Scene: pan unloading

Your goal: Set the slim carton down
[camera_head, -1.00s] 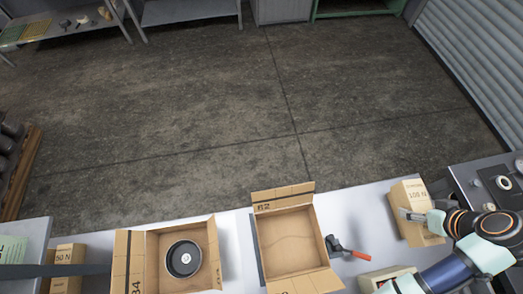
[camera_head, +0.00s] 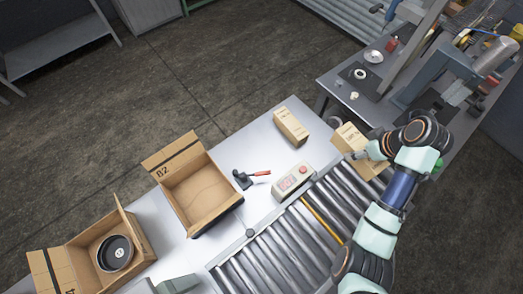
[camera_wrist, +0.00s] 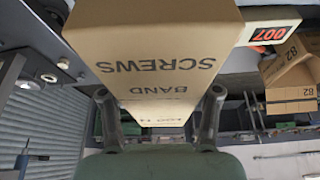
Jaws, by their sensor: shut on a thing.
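The slim carton (camera_head: 349,139) is brown with dark print and is held at the right of the head view, beyond the roller conveyor. In the wrist view the carton (camera_wrist: 158,58) fills the upper middle and reads "BAND SCREWS" upside down. My gripper (camera_head: 366,150) is shut on it; in the wrist view one finger of my gripper (camera_wrist: 158,98) shows on each side. The carton's underside and any gap below it cannot be made out.
Another brown carton (camera_head: 291,127) stands on the metal table to the left of the held one.

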